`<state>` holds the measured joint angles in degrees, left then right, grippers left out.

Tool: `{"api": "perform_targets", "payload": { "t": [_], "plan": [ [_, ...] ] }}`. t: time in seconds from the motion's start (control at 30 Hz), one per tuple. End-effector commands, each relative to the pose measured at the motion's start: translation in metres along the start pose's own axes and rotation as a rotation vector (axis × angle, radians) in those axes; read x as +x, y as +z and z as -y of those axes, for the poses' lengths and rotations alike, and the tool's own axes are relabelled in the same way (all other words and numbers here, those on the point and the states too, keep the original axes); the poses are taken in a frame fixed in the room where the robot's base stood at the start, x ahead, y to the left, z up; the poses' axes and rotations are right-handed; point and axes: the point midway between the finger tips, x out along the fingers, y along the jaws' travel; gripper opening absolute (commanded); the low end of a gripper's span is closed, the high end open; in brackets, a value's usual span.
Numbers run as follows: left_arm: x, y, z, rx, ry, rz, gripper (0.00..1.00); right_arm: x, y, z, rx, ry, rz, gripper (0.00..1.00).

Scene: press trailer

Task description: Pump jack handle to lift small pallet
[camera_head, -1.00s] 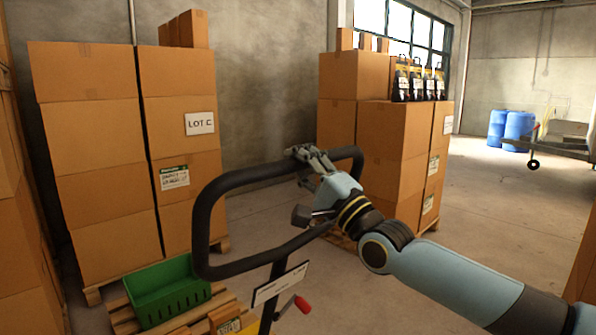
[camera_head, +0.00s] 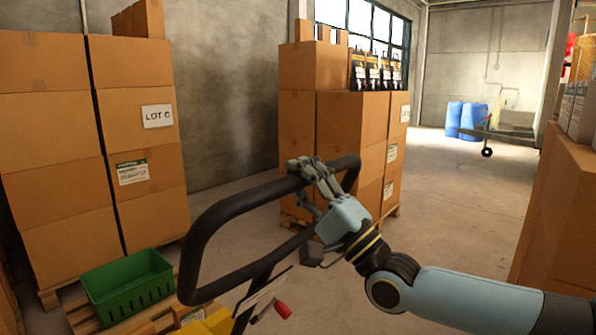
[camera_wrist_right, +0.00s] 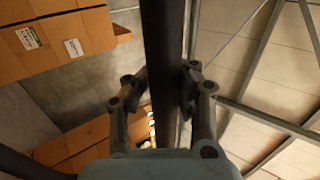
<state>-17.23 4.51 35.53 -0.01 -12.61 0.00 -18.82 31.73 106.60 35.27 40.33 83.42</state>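The pallet jack's black loop handle (camera_head: 238,199) stands tilted in the middle of the head view, with a white label and a red lever (camera_head: 283,310) below the loop. My right gripper (camera_head: 312,175) is shut around the upper bar of the loop near its right end. In the right wrist view the bar (camera_wrist_right: 163,40) runs between the fingers (camera_wrist_right: 165,88), which sit against both sides. A small wooden pallet (camera_head: 84,318) with a green crate (camera_head: 128,290) is at the lower left. My left gripper is not in view.
Stacked cartons (camera_head: 50,150) stand on a pallet at the left. More cartons (camera_head: 350,130) with black bags on top stand behind the handle. Cartons (camera_head: 560,220) also rise at the right edge. Open floor (camera_head: 450,210) lies between, with blue barrels (camera_head: 466,118) far back.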

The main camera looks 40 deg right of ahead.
Motion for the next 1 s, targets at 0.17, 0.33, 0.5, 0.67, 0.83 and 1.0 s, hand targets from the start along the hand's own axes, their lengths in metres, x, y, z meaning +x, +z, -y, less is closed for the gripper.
{"api": "perform_targets", "payload": {
  "t": [0.17, 0.33, 0.5, 0.67, 0.83, 1.0],
  "plan": [
    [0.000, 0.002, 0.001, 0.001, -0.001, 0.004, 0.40, 0.000, 0.000, -0.001, 0.000, 0.002, -0.001, 0.37],
    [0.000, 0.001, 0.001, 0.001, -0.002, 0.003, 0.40, 0.001, 0.000, 0.001, 0.000, -0.003, 0.000, 0.49],
    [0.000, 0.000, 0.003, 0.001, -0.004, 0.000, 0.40, 0.001, 0.000, 0.002, 0.001, -0.005, 0.001, 0.49],
    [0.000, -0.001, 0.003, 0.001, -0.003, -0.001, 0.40, -0.012, 0.000, 0.001, 0.000, -0.003, 0.001, 0.49],
    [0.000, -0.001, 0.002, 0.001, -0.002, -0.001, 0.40, -0.048, 0.001, 0.000, 0.000, 0.001, 0.001, 0.49],
    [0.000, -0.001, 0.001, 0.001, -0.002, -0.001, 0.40, -0.086, 0.000, 0.000, 0.000, 0.000, -0.001, 0.49]
  ]
}}
